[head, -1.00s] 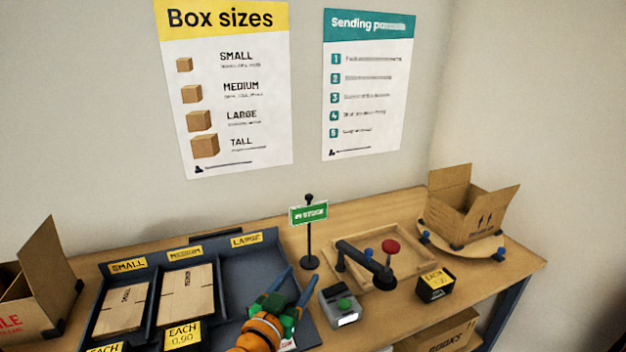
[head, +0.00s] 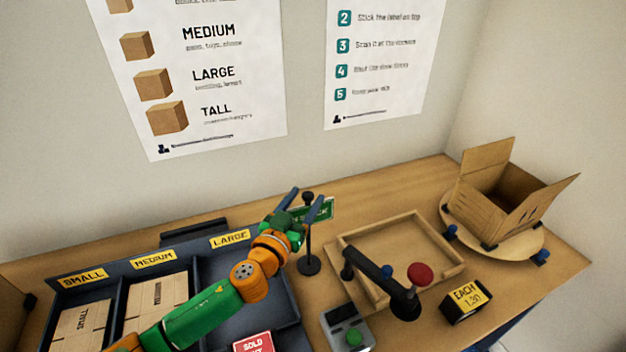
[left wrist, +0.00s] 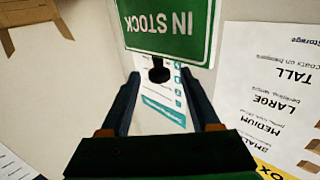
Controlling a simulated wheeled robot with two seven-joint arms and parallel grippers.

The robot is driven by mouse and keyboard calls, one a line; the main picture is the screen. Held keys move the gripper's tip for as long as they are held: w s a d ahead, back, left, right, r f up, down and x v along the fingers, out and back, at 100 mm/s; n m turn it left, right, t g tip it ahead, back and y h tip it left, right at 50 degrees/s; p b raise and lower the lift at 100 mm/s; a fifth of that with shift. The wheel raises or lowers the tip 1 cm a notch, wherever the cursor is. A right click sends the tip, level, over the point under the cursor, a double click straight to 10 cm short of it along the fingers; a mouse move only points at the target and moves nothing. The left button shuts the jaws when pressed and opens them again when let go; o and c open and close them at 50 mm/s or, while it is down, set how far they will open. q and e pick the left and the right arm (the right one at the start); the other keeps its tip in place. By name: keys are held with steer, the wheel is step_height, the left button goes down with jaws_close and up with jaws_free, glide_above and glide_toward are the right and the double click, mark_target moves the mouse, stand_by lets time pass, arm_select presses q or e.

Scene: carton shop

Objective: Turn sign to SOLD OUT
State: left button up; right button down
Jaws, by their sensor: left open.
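The green sign (head: 323,209) hangs on a black post (head: 309,248) with a round knob on top, standing on the bench. In the left wrist view the sign (left wrist: 170,30) reads IN STOCK, upside down in the picture. My left gripper (head: 307,193) is open at the top of the post and covers part of the sign in the head view. In the left wrist view a dark knob lies between the open fingertips (left wrist: 161,75), close to the sign's edge. Whether a finger touches it I cannot tell. My right gripper is not in view.
A dark tray with SMALL, MEDIUM and LARGE compartments (head: 215,262) lies left, with a red SOLD OUT card (head: 253,342) at the LARGE one's front. Right of the post are a wooden frame (head: 432,222), a black lever with a red knob (head: 420,274), and an open carton (head: 500,195).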

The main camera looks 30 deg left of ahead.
mark_target(310, 192)
arm_select(q)
steer(key=w, duration=0.5)
steer(key=shift+w+a+f, duration=0.1)
steer(key=shift+w+a, duration=0.05)
steer(key=shift+s, duration=0.2)
steer(key=shift+c, duration=0.6)
jaws_close()
